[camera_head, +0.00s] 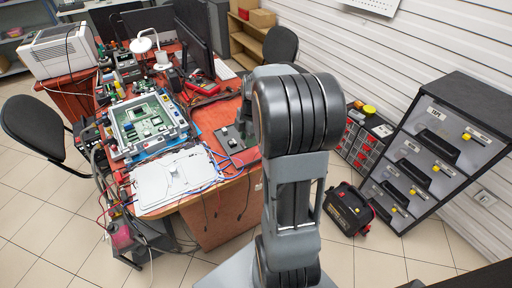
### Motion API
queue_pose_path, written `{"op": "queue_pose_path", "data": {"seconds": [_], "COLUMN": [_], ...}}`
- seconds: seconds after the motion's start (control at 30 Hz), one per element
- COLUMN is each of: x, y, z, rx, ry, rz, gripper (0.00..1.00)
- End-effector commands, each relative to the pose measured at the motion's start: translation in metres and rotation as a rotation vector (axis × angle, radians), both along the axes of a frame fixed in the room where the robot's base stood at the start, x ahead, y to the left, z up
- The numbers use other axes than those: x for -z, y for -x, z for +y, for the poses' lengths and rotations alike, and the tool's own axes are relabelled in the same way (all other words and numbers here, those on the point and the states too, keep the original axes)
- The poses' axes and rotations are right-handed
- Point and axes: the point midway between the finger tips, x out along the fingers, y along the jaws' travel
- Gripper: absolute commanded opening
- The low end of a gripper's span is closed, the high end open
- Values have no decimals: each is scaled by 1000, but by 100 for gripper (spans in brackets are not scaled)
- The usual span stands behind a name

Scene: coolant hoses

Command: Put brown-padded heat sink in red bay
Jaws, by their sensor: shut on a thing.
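My arm stands large in the middle of the view and blocks part of the desk behind it. My gripper is hidden behind the arm, and I cannot see what it holds. I cannot make out a brown-padded heat sink or a red bay. The desk (205,210) has a red-brown top. A flat white panel (170,181) lies on its near end, with blue hoses or cables along its right edge. A framed green circuit board (150,118) lies behind the panel. A flat grey plate with small dark parts (229,138) lies right of them, next to my arm.
A dark drawer cabinet (440,150) stands at the right, with a black and red toolbox (349,208) on the floor beside it. Office chairs stand left (40,125) and behind (281,46). Cables hang off the desk's left side. The tiled floor at front left is clear.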

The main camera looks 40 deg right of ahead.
Motion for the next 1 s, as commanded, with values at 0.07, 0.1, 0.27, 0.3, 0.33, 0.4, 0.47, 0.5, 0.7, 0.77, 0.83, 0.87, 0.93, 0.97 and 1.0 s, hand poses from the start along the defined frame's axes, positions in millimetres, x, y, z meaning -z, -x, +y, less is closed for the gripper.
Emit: {"op": "queue_pose_path", "data": {"seconds": [0.07, 0.1, 0.27, 0.3, 0.33, 0.4, 0.47, 0.5, 0.7, 0.77, 0.83, 0.87, 0.93, 0.97, 1.0], "x": [17, 24, 41, 44, 46, 48, 50, 50, 66, 75, 85, 88, 90, 90, 90], "y": [-4, -6, -13, -14, -14, -15, -15, -16, -18, -18, -18, -18, -18, -18, -18], "z": [-12, -16, -31, -34, -35, -37, -38, -39, -47, -47, -47, -47, -47, -47, -47], "rx": [2, 3, 4, 3, 3, 3, 4, 4, 7, 6, 6, 6, 5, 5, 5], "ry": [-3, -2, -1, -1, -1, -1, 0, 0, -1, -2, -2, -1, 0, 0, 0], "rz": [4, 3, 0, 0, 0, 0, 0, 0, 2, 3, 2, 2, 1, 0, 0], "gripper": [4, 4, 4, 4, 4, 4, 4, 4, 4, 4, 4, 4, 4, 4, 4]}}
